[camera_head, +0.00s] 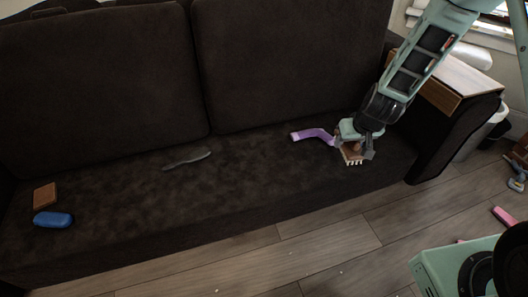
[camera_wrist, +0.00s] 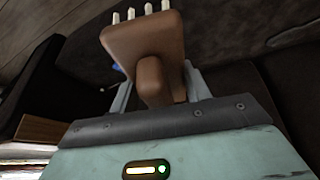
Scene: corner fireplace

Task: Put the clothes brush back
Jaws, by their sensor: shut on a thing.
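The clothes brush (camera_head: 353,157) looks like a brown wooden piece with a row of short pale tufts or pegs. My gripper (camera_head: 356,145) is shut on it over the right part of the dark sofa seat, near the front edge. I cannot tell whether the brush touches the seat. In the wrist view the brush (camera_wrist: 145,45) sits between my fingers, its stubby handle toward the palm and its pale tufts pointing away. The handle partly hides my fingers there.
A purple bent object (camera_head: 313,135) lies just left of my gripper on the sofa (camera_head: 250,165). A grey elongated object (camera_head: 187,160), a brown block (camera_head: 44,195) and a blue object (camera_head: 52,219) lie farther left. A wooden top (camera_head: 455,80) covers the right armrest area.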

